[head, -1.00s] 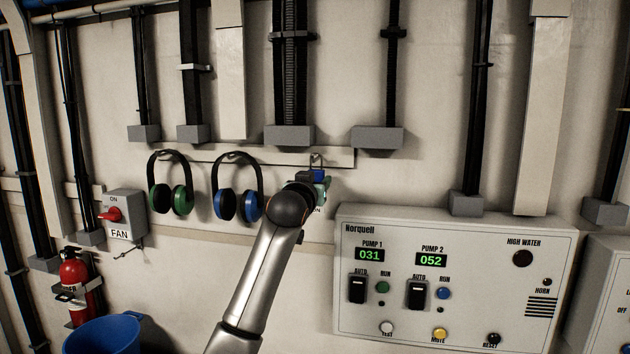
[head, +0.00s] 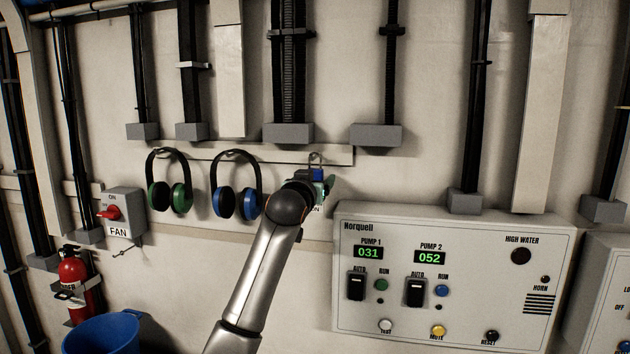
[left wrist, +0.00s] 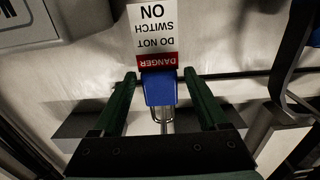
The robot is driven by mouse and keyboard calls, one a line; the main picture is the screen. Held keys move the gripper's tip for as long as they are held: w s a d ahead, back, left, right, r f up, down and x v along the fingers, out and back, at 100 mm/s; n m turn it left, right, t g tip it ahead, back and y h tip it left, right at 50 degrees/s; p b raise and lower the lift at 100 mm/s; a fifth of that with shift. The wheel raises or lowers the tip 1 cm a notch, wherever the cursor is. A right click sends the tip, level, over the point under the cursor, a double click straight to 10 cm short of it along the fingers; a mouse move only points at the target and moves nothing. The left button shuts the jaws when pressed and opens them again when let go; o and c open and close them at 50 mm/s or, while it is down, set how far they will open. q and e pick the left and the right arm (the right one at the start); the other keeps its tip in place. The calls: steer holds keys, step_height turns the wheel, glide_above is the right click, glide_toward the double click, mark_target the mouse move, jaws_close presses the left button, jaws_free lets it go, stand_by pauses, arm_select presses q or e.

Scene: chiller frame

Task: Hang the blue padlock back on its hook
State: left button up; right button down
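The blue padlock (head: 318,174) is at the right part of the wall rail, with its shackle up, partly hidden by my left gripper (head: 322,187). In the left wrist view, which is upside down, the padlock (left wrist: 159,88) sits between the two green fingers of my left gripper (left wrist: 159,76). A gap shows on each side of it, so the gripper is open around it. The shackle reaches toward the rail; I cannot make out the hook clearly. A red and white danger tag (left wrist: 154,35) hangs below the padlock. My right gripper is not in view.
Green earmuffs (head: 168,182) and blue earmuffs (head: 237,185) hang left of the gripper on the rail (head: 335,155). A pump control panel (head: 452,282) juts out at lower right. A fan switch (head: 121,212), fire extinguisher (head: 74,272) and blue bucket (head: 100,335) are at left.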

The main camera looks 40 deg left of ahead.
arm_select(q)
steer(key=shift+o, duration=0.2)
steer(key=shift+f, duration=0.1)
steer(key=shift+s+d, duration=0.2)
steer(key=shift+s, duration=0.05)
steer(key=b+v, duration=0.3)
steer(key=v, duration=0.9)
steer(key=w+d+f+m+g+h, duration=0.15)
steer(key=d+f, duration=0.35)
steer(key=f, duration=0.7)
steer(key=d+f+m+h, duration=0.3)
steer(key=d+f, duration=0.1)
steer(key=f, duration=0.7)
steer(key=w+d+f+m+g+h, duration=0.15)
steer(key=d+f, duration=0.35)
steer(key=f, duration=0.7)
steer(key=s+d+f+g+h, duration=0.1)
steer(key=s+d+f, duration=0.4)
steer(key=s+f, duration=0.3)
steer(key=s+d+f+m+g+h, duration=0.1)
steer(key=s+d+f+h, duration=0.1)
steer(key=s+d+f, duration=0.3)
steer(key=s+d+f+g+h, duration=0.1)
steer(key=s+d+f, duration=0.4)
steer(key=s+f, duration=0.7)
steer(key=shift+s+d+f+m+g+h, duration=0.1)
steer(key=shift+s+m+g+h, duration=0.25)
steer(key=shift+h, duration=0.25)
